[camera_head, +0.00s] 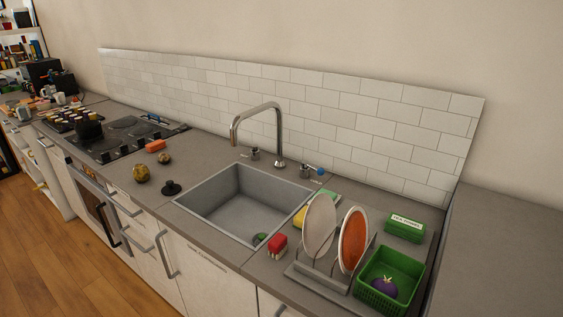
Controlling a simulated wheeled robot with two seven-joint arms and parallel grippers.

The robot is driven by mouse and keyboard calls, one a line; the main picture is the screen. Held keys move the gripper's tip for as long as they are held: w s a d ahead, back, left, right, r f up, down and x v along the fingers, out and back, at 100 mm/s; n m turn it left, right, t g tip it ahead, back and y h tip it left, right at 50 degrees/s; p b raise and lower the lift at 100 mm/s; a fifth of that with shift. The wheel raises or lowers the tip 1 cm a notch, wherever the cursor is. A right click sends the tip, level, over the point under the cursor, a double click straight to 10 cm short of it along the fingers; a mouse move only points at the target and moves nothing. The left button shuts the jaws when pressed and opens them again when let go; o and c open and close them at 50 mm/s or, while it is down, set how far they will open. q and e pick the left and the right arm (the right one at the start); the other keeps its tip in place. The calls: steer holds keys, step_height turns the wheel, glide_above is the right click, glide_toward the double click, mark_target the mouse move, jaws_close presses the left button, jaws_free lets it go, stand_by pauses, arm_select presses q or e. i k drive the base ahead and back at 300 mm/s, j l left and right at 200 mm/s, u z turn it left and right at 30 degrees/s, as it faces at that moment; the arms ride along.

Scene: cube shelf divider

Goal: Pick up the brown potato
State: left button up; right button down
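Two roundish brownish things lie on the grey counter between the stove and the sink. The larger is a yellow-brown lump (141,173) near the counter's front edge. The smaller is a brown lump (164,158) a little behind and to the right of it. They are too small in the view to tell for sure which is the brown potato. Neither of my grippers is in view, and nothing touches the two lumps.
A dish rack (318,281) and green basket (365,291) stand farther right. The stove (121,138) is left.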

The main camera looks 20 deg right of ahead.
mark_target(163, 157)
steer(key=i+j+z, duration=0.15)
steer(key=z, duration=0.8)
steer(key=i+j+z, duration=0.35)
steer(key=j, duration=0.35)
steer(key=j+z, duration=0.35)
steer(key=j, duration=0.35)
steer(key=j+z, duration=0.4)
steer(key=j, duration=0.4)
steer(key=i, duration=0.05)
